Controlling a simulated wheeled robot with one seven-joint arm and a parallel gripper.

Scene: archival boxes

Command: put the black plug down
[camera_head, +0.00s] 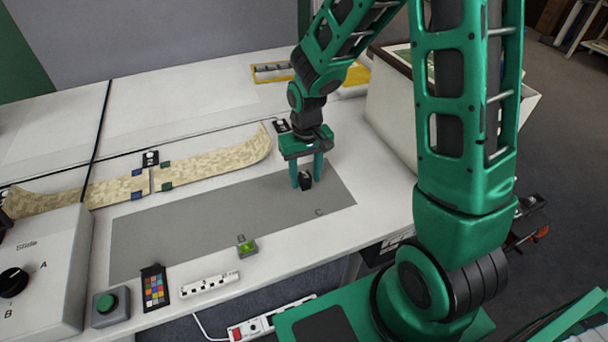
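The black plug (305,182) is a small dark block between the two green fingers of my gripper (306,178). My gripper points down over the right part of the grey mat (180,235), near the letter C. The fingers appear shut on the plug, one on each side, with little or no gap. I cannot tell from this view whether the plug's underside touches the mat or hangs just above it.
A patterned curved strip (220,160) lies behind the mat. A small green-lit block (246,247), a white marked bar (209,284), a colour card (155,287) and a green button box (111,304) are in front. A white bin (395,110) stands right. Most of the mat is clear.

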